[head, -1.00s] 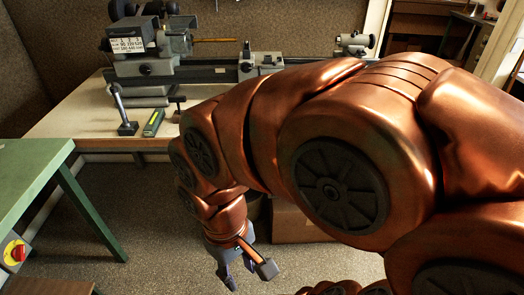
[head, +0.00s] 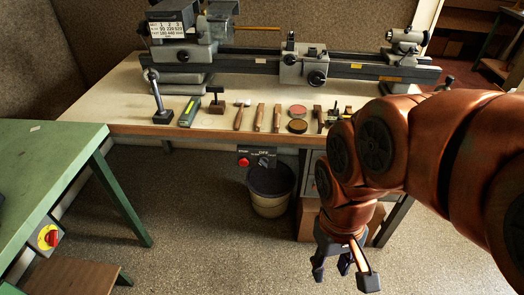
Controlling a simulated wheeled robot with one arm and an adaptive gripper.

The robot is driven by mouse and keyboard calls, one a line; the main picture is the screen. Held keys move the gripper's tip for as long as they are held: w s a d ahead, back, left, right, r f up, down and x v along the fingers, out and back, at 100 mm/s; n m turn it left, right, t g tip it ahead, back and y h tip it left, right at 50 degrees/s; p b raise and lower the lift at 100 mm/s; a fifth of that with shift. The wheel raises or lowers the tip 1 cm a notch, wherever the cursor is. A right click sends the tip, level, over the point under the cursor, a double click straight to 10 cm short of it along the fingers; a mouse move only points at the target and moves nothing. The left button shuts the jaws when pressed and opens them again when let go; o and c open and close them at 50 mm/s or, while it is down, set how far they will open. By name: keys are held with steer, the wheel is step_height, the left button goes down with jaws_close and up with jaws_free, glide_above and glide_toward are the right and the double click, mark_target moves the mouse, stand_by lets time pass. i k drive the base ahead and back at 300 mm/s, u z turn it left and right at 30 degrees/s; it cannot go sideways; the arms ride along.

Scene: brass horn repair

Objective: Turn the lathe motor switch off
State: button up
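The lathe (head: 300,62) stands on the wooden workbench (head: 330,90) at the back. A dark switch panel (head: 257,157) hangs under the bench's front edge, with a red button (head: 244,162) on its left and a black rotary knob (head: 264,162) on its right. The knob's exact setting is too small to read. My gripper (head: 333,268) points down over the floor, in front of the bench and to the right of and below the panel. Its fingers look apart, with nothing seen between them. It touches neither the panel nor the bench.
A green table (head: 50,150) at the left carries a red and yellow rotary switch (head: 48,237). A bucket (head: 271,190) stands under the panel. Hammers, discs and other hand tools lie along the bench front. The floor left of my gripper is clear.

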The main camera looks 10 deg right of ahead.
mark_target(263, 162)
steer(key=u, duration=0.25)
steer(key=k, duration=0.35)
steer(key=u, duration=1.05)
steer(key=k, duration=1)
steer(key=u, duration=0.2)
steer(key=i, duration=0.95)
steer(key=u, duration=0.25)
